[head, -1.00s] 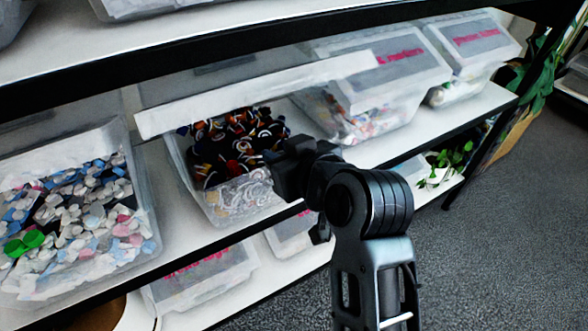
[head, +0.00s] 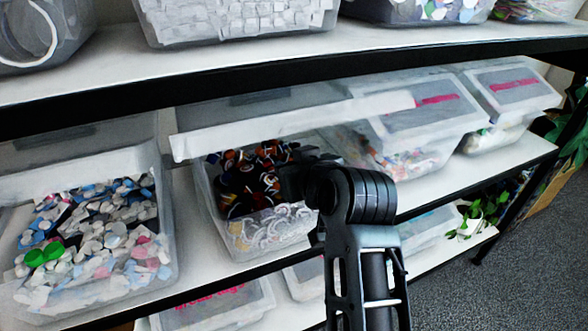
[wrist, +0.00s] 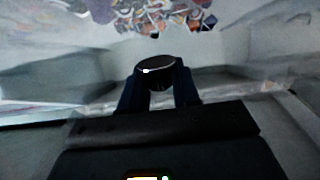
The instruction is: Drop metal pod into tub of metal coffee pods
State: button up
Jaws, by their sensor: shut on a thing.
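The tub of metal coffee pods (head: 262,239) stands open on the middle shelf in the head view, filled with dark, red and silvery pods. My gripper (head: 290,172) reaches in at the tub's right side in the head view, its fingers partly hidden by my arm. In the wrist view my gripper (wrist: 157,82) is shut on a dark round metal pod (wrist: 156,64) held between the fingertips. The tub's heaped pods (wrist: 163,15) show blurred beyond it at the top of the wrist view. I cannot tell the exact height of the held pod above the heap.
A tub of bottle caps (head: 165,270) stands to the left. Lidded tubs (head: 425,135) stand to the right. A raised lid (head: 290,125) hangs close over the pod tub. More tubs (head: 240,25) fill the upper shelf. A plant (head: 478,212) is at the lower right.

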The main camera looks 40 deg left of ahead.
jog(key=o, duration=1.1)
jog(key=shift+d, duration=0.1)
jog(key=v, duration=0.7)
jog(key=shift+s+d+r+b, duration=0.1)
jog(key=shift+d+r+b, duration=0.05)
jog(key=shift+d+b, duration=0.15)
